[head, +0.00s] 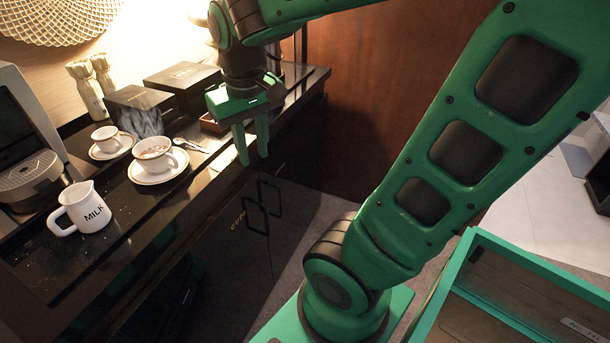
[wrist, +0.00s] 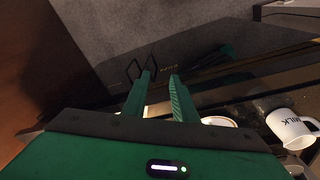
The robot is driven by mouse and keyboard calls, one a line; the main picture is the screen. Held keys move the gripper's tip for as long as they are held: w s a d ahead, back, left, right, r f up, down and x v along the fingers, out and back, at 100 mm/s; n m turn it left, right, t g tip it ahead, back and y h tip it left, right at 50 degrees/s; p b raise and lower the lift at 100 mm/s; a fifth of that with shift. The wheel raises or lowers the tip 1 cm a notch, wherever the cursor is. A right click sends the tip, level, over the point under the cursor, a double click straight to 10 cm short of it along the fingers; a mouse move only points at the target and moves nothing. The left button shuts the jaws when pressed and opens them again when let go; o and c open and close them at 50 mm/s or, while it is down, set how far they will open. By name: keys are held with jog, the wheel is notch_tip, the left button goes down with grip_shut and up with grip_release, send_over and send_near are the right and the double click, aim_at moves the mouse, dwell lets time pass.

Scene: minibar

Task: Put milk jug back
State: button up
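The white milk jug (head: 82,210) with "MILK" on its side stands upright on the black counter at the left of the head view. It also shows at the right of the wrist view (wrist: 290,128). My gripper (head: 254,160) hangs at the counter's front edge, to the right of the cups and well apart from the jug. Its two fingers point down with a gap between them, and nothing is held. In the wrist view the fingers (wrist: 162,95) are likewise apart and empty.
A larger cup (head: 155,155) and a smaller cup (head: 106,138) stand on saucers behind the jug. A coffee machine (head: 28,150) is at the left. Black boxes (head: 182,76) are at the back. A cabinet door (head: 235,225) with dark handles is below the counter. A green-edged crate (head: 480,250) is at the lower right.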

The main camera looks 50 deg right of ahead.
jog(key=s+d+f+m, duration=0.2)
jog(key=s+d, duration=0.1)
jog(key=s, duration=0.3)
jog(key=s+d+f+m+g+y, duration=0.1)
jog(key=s+d+f, duration=0.1)
jog(key=s, duration=0.4)
jog(key=shift+s+d+f+m, duration=0.2)
jog(key=shift+s+d+m, duration=0.2)
jog(key=shift+d, duration=0.05)
